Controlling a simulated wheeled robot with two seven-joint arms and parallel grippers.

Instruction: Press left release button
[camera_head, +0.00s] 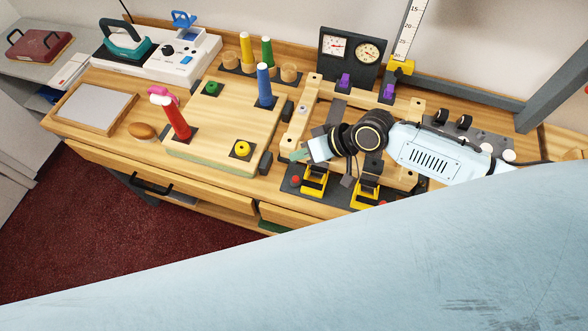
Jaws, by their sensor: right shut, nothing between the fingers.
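A small red button (295,180) sits on a dark plate (330,192) near the front edge of the counter, left of a yellow clamp-like part (315,182). A second red button (382,203) sits on the same dark area, by another yellow part (363,195). My right arm comes in from the right. Its gripper (305,153) is shut and empty, above and behind the left red button, apart from it in the picture. The height of the gap is hard to judge. My left gripper is not in view.
A wooden board (225,125) with a red spool (175,120), a blue spool (264,85) and a yellow knob (242,149) stands left of my gripper. Dark gauges (351,50) and purple clips (344,80) are behind it. A large pale-blue surface covers the foreground.

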